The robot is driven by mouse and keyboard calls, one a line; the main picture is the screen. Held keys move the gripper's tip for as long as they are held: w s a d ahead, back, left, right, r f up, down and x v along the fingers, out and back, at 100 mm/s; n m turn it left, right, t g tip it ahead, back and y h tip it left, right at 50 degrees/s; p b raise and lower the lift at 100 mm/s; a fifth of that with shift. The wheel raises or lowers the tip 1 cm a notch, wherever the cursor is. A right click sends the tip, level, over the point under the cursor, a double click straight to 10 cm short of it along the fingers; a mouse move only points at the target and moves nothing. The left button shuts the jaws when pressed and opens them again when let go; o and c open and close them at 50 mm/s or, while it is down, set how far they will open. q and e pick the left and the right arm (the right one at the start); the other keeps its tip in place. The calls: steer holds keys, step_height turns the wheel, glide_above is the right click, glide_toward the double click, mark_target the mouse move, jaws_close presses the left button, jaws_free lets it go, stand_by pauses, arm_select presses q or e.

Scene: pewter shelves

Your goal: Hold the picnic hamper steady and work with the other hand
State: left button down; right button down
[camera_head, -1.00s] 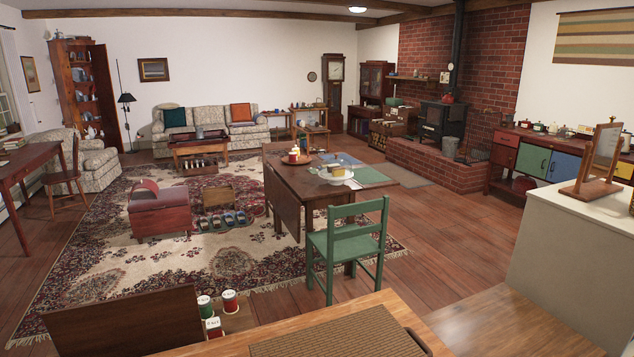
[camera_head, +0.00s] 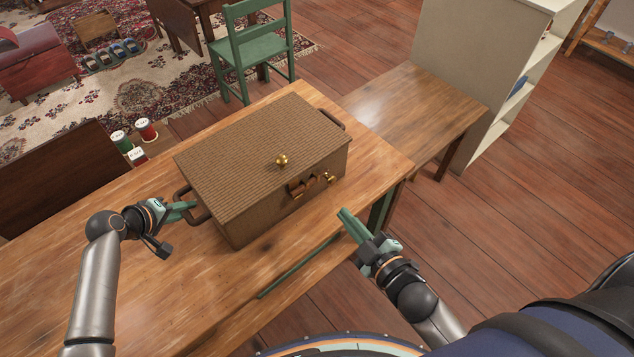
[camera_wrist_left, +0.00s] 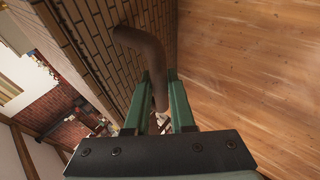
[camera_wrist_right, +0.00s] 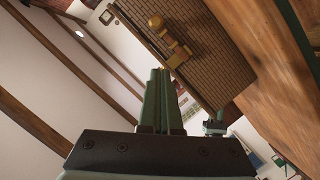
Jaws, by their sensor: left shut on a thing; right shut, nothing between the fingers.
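The picnic hamper (camera_head: 262,158) is a brown woven box with its lid closed, standing on the wooden table. It has a brass knob (camera_head: 281,160) on the lid, a brown front handle with brass fittings (camera_head: 304,187), and a handle at each end. My left gripper (camera_head: 190,207) is shut on the near-left end handle (camera_head: 196,204); the left wrist view shows that curved handle (camera_wrist_left: 146,52) between the green fingers. My right gripper (camera_head: 343,214) is shut and empty, apart from the hamper's front side. In the right wrist view the hamper (camera_wrist_right: 205,62) is beyond the closed fingers.
The wooden table (camera_head: 150,290) has bare room left of and in front of the hamper. A lower wooden bench (camera_head: 420,105) and a pale shelf unit (camera_head: 480,60) stand at right.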

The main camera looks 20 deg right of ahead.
arm_select(q)
steer(key=shift+w+a+r, duration=0.1)
steer(key=shift+w+r, duration=0.05)
arm_select(e)
steer(key=shift+w+a+r+n, duration=0.1)
steer(key=shift+w+r+n, duration=0.15)
steer(key=shift+r+n, duration=0.25)
steer(key=w+f, duration=0.4)
steer(key=w, duration=0.6)
steer(key=shift+w+d+f, duration=0.3)
steer(key=shift+w, duration=0.05)
